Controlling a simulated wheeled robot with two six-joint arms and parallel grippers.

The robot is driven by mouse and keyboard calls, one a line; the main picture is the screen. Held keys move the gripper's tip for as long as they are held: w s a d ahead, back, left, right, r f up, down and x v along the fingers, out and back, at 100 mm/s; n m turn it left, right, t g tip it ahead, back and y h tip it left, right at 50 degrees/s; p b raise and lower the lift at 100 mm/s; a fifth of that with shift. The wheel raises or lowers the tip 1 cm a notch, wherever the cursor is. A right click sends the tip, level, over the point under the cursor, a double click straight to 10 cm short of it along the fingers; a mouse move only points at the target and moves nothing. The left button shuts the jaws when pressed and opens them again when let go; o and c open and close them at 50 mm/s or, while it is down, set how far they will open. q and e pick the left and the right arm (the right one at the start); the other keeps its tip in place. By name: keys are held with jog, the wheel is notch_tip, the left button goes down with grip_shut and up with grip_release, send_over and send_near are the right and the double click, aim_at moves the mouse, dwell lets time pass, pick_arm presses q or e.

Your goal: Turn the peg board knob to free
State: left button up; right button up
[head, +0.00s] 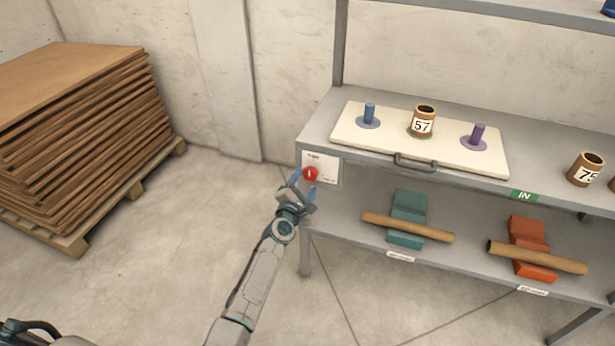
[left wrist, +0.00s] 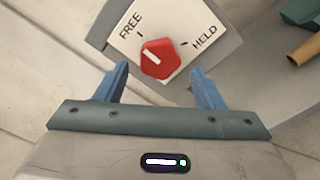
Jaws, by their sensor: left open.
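The red knob (head: 310,174) sits on a white plate (head: 329,169) at the left front end of the shelf. In the left wrist view the knob (left wrist: 160,62) is close up, between printed words FREE at upper left and HELD at upper right. Its white mark points up-left, toward the FREE tick. My left gripper (head: 303,182) is open in front of the knob. Its two blue fingers (left wrist: 159,75) stand on either side of the knob with gaps. The white peg board (head: 385,143) lies on the upper shelf with a blue peg, a purple peg and a brown roll marked 57.
The grey shelf unit (head: 317,127) stands at right. Its lower level holds brown tubes on a teal block (head: 408,207) and an orange block (head: 530,236). A roll marked 75 (head: 584,169) is at far right. Stacked brown sheets (head: 80,130) stand at left. Floor between is clear.

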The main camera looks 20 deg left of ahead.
pick_arm(q)
jog(key=s+p, duration=0.1)
jog(key=s, duration=0.6)
jog(key=shift+s, duration=0.2)
pick_arm(e)
jog(key=f, duration=0.1)
jog(key=s+f, duration=0.1)
jog(key=f, duration=0.1)
jog(key=s+f, duration=0.1)
jog(key=shift+s+d+f, duration=0.1)
jog(key=shift+d+f, duration=0.1)
pick_arm(q)
jog(key=shift+a, duration=0.1)
